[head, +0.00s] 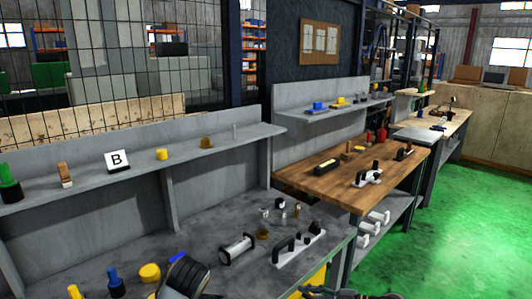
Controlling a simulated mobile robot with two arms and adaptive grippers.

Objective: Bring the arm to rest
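A dark rounded part (185,278), likely a link of my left arm, rises from the bottom edge over the front of the grey bench (120,235). No fingers of my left gripper can be made out. Dark thin parts, likely my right gripper (345,293), show at the bottom edge by the bench's right front corner. They are cut off by the frame, so I cannot tell whether the gripper is open or holds anything.
The grey bench carries a black-and-silver cylinder (238,249), a handled plate (298,246), a yellow cap (149,272) and several small parts. A shelf behind holds a "B" sign (117,161). A wooden bench (330,193) stands beyond. Green floor (450,235) at right is clear.

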